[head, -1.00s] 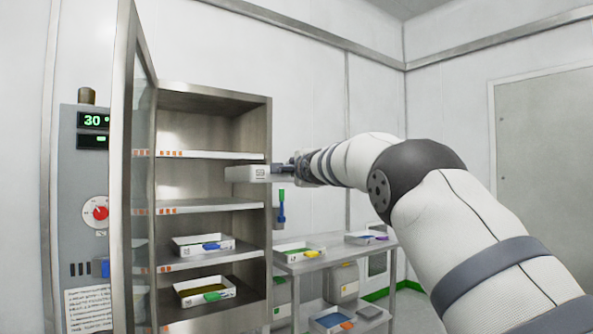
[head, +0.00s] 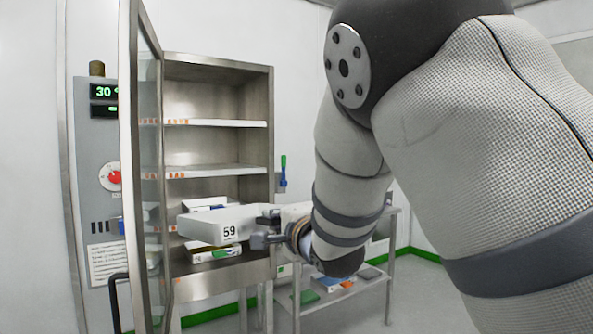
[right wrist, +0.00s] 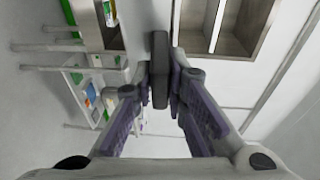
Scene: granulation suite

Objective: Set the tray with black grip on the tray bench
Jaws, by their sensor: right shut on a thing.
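A pale tray marked 59 (head: 205,224) is held in front of the open cabinet's lower shelves, seen from its side. My right gripper (head: 268,226) is shut on this tray's grip at its right end. In the right wrist view, the black grip (right wrist: 160,70) stands between the fingertips of my right gripper (right wrist: 160,88). The tray body is mostly hidden there. A steel bench (head: 385,272) stands right of the cabinet, largely hidden behind my right arm. My left gripper is not in view.
The drying cabinet (head: 268,110) has its glass door (head: 140,200) swung open at the left. Its two upper shelves look empty; white trays (head: 212,252) sit on lower shelves behind the held tray. A control panel (head: 100,170) is at the far left.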

